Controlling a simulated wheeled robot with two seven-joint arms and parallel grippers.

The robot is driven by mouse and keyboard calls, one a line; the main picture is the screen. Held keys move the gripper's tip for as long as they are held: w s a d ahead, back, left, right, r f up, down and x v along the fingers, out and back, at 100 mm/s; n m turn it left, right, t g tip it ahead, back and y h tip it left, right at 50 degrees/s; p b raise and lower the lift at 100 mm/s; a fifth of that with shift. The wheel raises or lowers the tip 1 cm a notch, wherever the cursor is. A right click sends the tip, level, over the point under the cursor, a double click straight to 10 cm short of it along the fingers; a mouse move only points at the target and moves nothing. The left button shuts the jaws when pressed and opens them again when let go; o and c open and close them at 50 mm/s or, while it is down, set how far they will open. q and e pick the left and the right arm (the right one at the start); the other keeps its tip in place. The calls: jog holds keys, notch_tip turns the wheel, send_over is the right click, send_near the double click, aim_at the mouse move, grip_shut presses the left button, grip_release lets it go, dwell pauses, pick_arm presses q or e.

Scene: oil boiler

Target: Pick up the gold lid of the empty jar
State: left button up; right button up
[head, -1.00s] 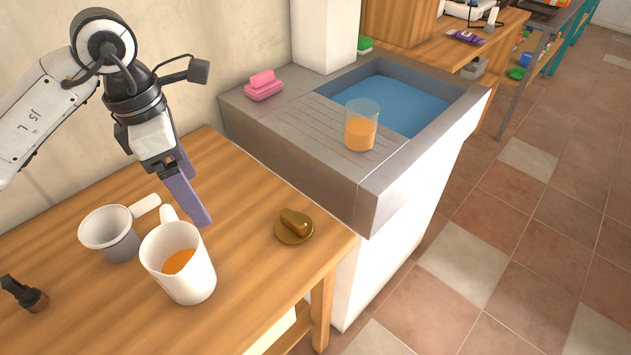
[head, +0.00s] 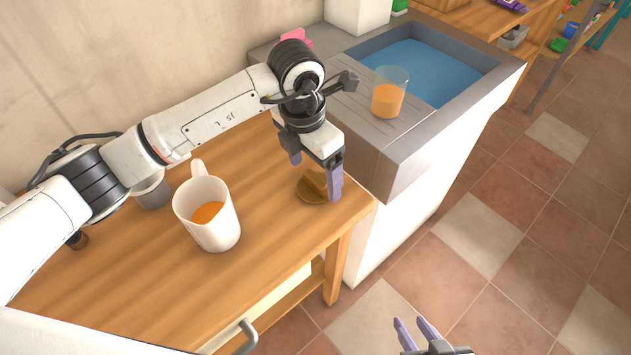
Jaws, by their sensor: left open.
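The gold lid (head: 309,196), a round disc with a raised bar-shaped knob, lies on the wooden table near its right edge in the head view. My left gripper (head: 316,172) is open, with its purple fingers apart, just above the lid and partly covering it. Touch between fingers and lid cannot be told. My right gripper (head: 415,326) shows at the bottom edge, fingers apart, in front of the floor and away from the table. I see no jar that is clearly empty.
A white pitcher (head: 212,228) with orange liquid stands left of the lid. A grey pot (head: 153,195) and a small dark item (head: 78,240) are partly behind my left arm. A glass (head: 388,98) with orange liquid stands on the stone sink (head: 405,150) beyond the table.

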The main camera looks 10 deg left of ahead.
aim_at(315, 178)
pick_arm(q)
jog(key=shift+w+d+f, duration=0.1)
jog(key=shift+w+f, duration=0.05)
jog(key=shift+f, duration=0.6)
jog(key=shift+w+d+f, duration=0.1)
jog(key=shift+f, duration=0.65)
jog(key=c, duration=1.1)
jog(key=shift+r, duration=0.15)
